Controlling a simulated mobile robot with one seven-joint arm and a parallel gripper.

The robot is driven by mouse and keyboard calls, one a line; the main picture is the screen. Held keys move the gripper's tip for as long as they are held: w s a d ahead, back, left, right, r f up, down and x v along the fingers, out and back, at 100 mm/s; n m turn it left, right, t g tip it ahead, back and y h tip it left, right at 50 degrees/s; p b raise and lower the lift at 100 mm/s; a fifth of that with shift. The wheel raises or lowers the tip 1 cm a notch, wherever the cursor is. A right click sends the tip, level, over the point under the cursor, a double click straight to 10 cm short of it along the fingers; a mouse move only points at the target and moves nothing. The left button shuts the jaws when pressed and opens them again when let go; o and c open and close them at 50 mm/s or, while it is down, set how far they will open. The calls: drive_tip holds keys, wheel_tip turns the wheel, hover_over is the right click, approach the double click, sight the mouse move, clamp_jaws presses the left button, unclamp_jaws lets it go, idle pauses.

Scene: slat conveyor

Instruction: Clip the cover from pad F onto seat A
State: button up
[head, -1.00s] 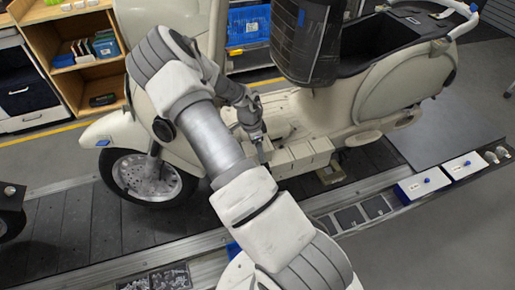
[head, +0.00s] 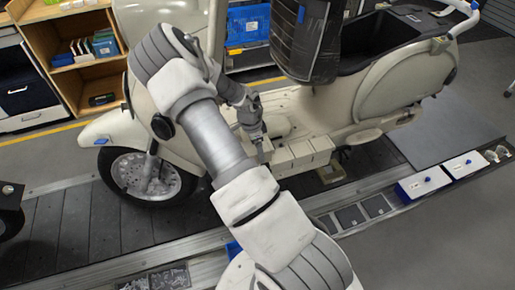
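My gripper (head: 263,153) points down at the left end of a row of cream block-shaped parts (head: 302,152) along the near side of the scooter's footboard. Its fingertips are small and partly hidden, so I cannot tell whether they are open, shut or holding a cover. No seat or pad letters are readable, so I cannot single out seat A or pad F. Dark square pads (head: 350,215) lie in the near rail, right of my arm. They look flat and bare. My arm hides part of the footboard and rail.
The cream scooter (head: 400,92) stands on the dark slat conveyor (head: 75,228). White boxes with blue marks (head: 423,182) sit on the rail at right. A metal parts tray (head: 165,277) is at the lower left. A dark panel (head: 308,40) hangs above the footboard.

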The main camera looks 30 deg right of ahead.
drive_tip(key=shift+f+b, duration=2.6)
drive_tip(key=shift+f, duration=0.8)
drive_tip(key=shift+f+b, duration=0.5)
drive_tip(key=shift+b, duration=0.05)
drive_tip(key=o, duration=1.2)
drive_tip(key=shift+r, duration=0.15)
